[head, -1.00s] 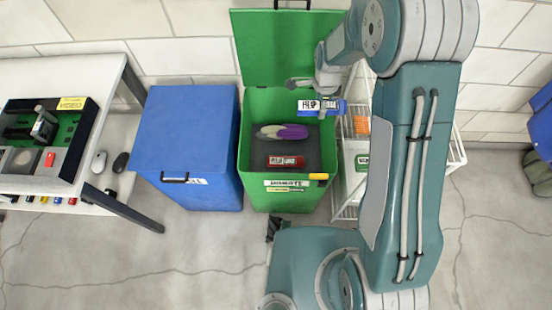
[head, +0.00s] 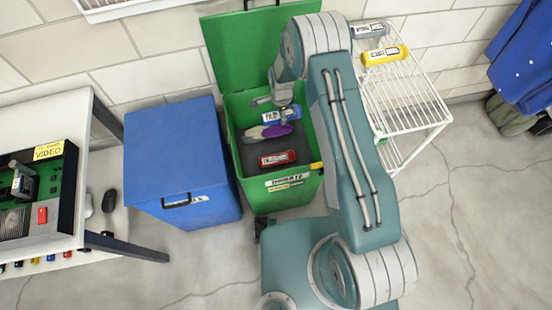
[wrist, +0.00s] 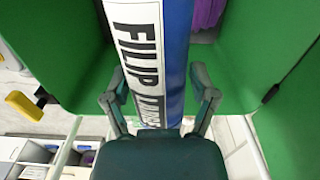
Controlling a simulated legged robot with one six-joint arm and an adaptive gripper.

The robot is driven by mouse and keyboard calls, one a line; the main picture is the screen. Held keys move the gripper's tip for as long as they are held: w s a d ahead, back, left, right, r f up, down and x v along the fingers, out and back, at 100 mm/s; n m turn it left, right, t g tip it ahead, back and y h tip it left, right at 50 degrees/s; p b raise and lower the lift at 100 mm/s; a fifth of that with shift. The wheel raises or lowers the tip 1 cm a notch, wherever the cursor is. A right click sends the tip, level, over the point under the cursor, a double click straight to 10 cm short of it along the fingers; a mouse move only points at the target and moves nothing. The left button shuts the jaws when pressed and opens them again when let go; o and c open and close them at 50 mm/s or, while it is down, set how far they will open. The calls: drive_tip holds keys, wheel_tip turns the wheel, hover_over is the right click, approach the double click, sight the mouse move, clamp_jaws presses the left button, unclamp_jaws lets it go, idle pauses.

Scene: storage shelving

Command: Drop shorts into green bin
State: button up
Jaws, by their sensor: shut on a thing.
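The green bin (head: 245,185) stands open, its lid (head: 235,50) tilted back against the wall. My gripper (head: 281,102) is over the bin's opening, near its back right part. It is shut on a blue cylinder with a white label (head: 283,117). In the wrist view the blue cylinder (wrist: 177,60) lies between the two fingers (wrist: 160,95), its label reading "FILIP". A purple and beige item (head: 268,131) and a red labelled item (head: 277,159) lie on the dark bin floor. I cannot identify any shorts.
A closed blue bin (head: 180,150) stands left of the green bin. A white wire rack (head: 405,90) on the right holds a yellow bottle (head: 384,55) and a grey one (head: 370,30). A white table (head: 60,100) is at left. Blue cloth (head: 525,50) hangs far right.

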drive_tip(key=shift+a+f, duration=0.5)
drive_tip(key=shift+f, duration=0.4)
drive_tip(key=shift+d, duration=0.35)
drive_tip(key=o, duration=1.1)
drive_tip(key=shift+d, duration=0.1)
drive_tip(key=shift+a, duration=0.3)
wheel_tip(320, 180, up, 11)
drive_tip(key=shift+a+r, duration=0.1)
drive_tip(key=shift+r, duration=0.25)
